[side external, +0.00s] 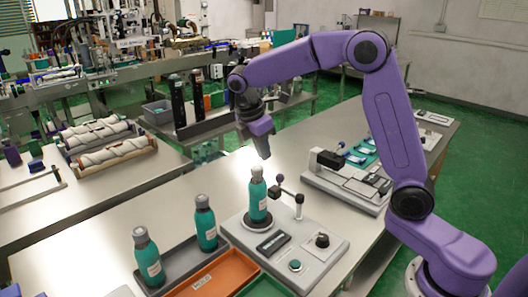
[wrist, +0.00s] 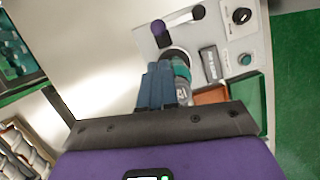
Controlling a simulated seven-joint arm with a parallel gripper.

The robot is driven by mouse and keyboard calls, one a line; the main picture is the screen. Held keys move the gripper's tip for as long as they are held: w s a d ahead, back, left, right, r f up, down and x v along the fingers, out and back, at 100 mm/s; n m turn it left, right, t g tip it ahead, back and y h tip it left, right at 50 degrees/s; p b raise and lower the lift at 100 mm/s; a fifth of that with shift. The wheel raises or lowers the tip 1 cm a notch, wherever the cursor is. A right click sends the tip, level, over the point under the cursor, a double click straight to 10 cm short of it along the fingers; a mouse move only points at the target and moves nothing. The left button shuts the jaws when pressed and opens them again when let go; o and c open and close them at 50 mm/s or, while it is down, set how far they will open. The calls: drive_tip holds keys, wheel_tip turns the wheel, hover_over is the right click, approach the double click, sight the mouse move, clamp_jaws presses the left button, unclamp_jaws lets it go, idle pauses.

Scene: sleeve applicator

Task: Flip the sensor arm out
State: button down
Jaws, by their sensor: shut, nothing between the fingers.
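The ball is near the upper part of a teal bottle (side external: 257,203) standing on the base. In the wrist view the sensor arm (wrist: 180,19) is pale, with the purple ball at left. My gripper (side external: 265,154) is shut and empty above the bottle, apart from the sensor arm. In the wrist view my gripper (wrist: 158,70) partly hides the bottle (wrist: 181,72).
The base carries a display (side external: 272,244), a black knob (side external: 322,240) and a teal button (side external: 295,265). Two teal bottles (side external: 206,223) stand in a grey tray at left. An orange tray (side external: 215,277) lies in front. Another device (side external: 345,180) stands behind at right.

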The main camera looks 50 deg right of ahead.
hover_over(271, 188)
drive_tip(key=f, duration=0.7)
drive_tip(key=shift+a+f, duration=0.2)
drive_tip(key=shift+w+d, duration=0.1)
drive_tip(key=shift+d+m, duration=0.15)
drive_tip(key=shift+m, duration=0.25)
drive_tip(key=shift+w+d+m+g, duration=0.15)
drive_tip(key=shift+d+m+g, duration=0.15)
drive_tip(key=shift+d+m, duration=0.25)
drive_tip(key=s+d+m+g+y, duration=0.2)
drive_tip(key=s+d+m+y, duration=0.1)
drive_tip(key=d+m, duration=0.6)
drive_tip(key=shift+s+m, duration=0.35)
drive_tip(key=shift+m, duration=2)
